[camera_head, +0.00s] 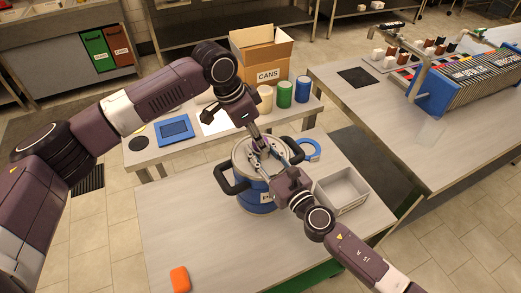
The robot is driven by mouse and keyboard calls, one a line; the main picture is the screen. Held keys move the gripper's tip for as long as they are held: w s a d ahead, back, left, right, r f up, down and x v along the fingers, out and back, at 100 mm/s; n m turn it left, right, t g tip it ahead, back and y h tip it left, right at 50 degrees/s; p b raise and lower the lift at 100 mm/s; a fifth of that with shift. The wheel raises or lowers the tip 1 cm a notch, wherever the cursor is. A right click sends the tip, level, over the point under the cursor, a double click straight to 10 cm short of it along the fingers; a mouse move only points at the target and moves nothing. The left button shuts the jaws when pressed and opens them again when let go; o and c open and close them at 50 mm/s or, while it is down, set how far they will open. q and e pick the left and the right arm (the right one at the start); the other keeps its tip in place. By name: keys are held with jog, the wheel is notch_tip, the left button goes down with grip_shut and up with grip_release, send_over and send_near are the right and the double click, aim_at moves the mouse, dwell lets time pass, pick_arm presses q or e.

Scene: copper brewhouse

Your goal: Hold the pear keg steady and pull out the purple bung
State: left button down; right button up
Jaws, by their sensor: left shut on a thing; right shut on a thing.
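The pear keg (247,190) is a blue and steel drum with black side handles. It stands upright on the near table, its label partly covered by my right arm. My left gripper (262,157) comes down from above onto the middle of the keg's top and is shut there. My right gripper (279,160) reaches in from the lower right and is shut at the right side of the keg's top. The two grippers are close together.
A grey bin (342,191) and a blue ring (308,150) are right of the keg. An orange object (180,279) lies at the table's front left. Behind stand a CANS carton (262,58), several cans and a blue tray (175,129). The near table's left part is clear.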

pick_arm(q)
jog(key=shift+r, duration=0.65)
jog(key=shift+r, duration=2.25)
pick_arm(e)
jog(key=o, duration=1.3)
jog(key=shift+o, duration=0.2)
jog(key=shift+s, duration=0.15)
jog(key=v, duration=1.2)
